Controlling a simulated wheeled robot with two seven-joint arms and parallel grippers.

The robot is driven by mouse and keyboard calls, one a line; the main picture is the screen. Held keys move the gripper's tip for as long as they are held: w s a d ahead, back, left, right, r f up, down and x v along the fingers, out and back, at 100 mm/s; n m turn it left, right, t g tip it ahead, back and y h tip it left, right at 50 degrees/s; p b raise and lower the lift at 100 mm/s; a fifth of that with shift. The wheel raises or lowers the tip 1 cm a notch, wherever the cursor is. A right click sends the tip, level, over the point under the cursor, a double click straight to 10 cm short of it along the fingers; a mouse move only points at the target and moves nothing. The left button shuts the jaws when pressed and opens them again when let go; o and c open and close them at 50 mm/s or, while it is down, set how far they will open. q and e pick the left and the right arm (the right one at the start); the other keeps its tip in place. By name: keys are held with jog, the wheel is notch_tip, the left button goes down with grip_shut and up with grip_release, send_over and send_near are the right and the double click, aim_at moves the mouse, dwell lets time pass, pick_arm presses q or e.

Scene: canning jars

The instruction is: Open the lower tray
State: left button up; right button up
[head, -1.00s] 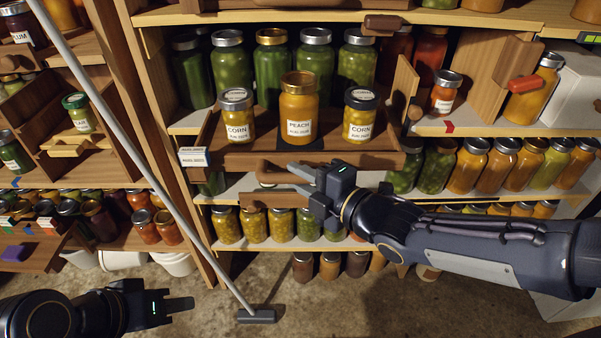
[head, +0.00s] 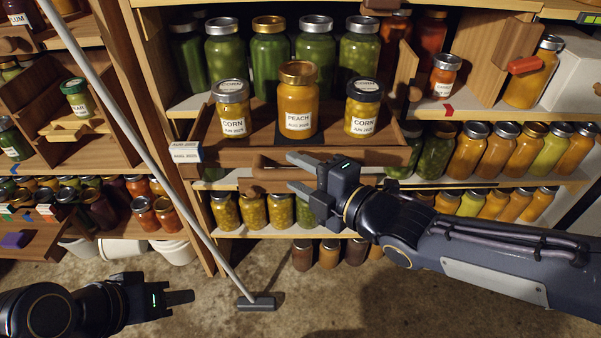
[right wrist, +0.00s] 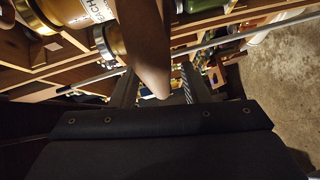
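A brown wooden tray (head: 215,135) stands out from the shelf, holding two corn jars (head: 233,110) (head: 363,108) and a peach jar (head: 297,102). Below its front is a rounded wooden handle (head: 262,162), and another wooden piece (head: 247,184) lies lower. My right gripper (head: 296,174) is at this spot with its fingers apart. In the right wrist view a brown wooden piece (right wrist: 145,40) reaches between the right gripper's fingers (right wrist: 157,90); contact is unclear. My left gripper (head: 188,297) is low over the floor, away from the shelf; its finger gap is unclear.
A grey pole with a flat foot (head: 255,303) slants across the left of the shelf. Rows of jars (head: 282,210) stand beneath the tray, and more jars (head: 500,150) stand to the right. White buckets (head: 172,250) are on the floor at the left.

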jog(key=shift+r, duration=0.1)
jog(key=p+v, duration=0.2)
jog(key=v, duration=0.5)
jog(key=shift+s+d, duration=0.25)
jog(key=shift+s, duration=0.05)
dwell(0.3)
